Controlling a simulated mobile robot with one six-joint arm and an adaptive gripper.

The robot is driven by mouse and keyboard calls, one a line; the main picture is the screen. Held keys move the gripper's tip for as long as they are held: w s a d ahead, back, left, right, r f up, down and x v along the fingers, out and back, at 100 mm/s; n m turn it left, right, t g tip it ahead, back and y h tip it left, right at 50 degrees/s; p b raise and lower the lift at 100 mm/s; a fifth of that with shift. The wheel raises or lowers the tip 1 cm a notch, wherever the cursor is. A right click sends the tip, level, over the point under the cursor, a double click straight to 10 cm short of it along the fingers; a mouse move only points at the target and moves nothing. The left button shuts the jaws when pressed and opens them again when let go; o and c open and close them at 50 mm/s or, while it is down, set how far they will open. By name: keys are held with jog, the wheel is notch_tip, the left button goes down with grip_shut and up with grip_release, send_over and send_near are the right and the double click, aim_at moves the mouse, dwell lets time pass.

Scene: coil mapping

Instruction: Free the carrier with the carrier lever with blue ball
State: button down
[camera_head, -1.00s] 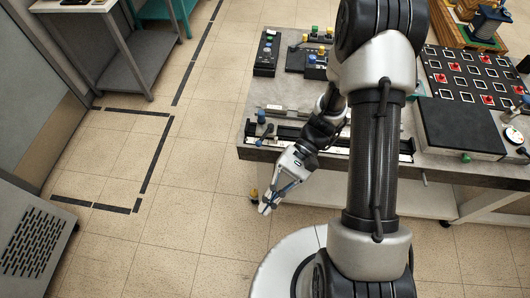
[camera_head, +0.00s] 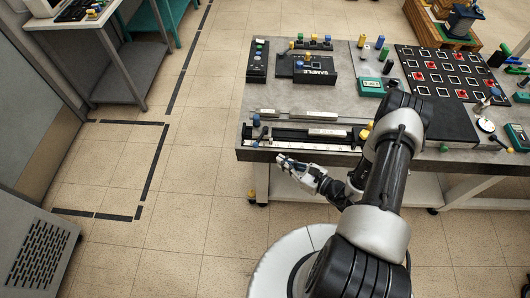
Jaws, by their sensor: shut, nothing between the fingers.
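The carrier lever's blue ball (camera_head: 256,121) stands at the left end of a long dark rail (camera_head: 290,139) along the table's front edge. A small dark block below the ball looks like the carrier, but it is too small to tell how the lever holds it. My gripper (camera_head: 280,159) is shut and empty. It points left, just in front of the table's front edge, to the right of and nearer than the blue ball. It appears apart from the lever.
The grey table (camera_head: 225,155) also bears a silver bar (camera_head: 292,114) behind the rail, a black SAMPLE box (camera_head: 315,70), a button box (camera_head: 258,60) and a black board with red squares (camera_head: 440,75). Open floor (camera_head: 200,220) lies to the left.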

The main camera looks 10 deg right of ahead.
aim_at(261, 138)
jog(key=x, duration=0.8)
jog(key=shift+w+a+b, duration=0.2)
jog(key=shift+b, duration=0.15)
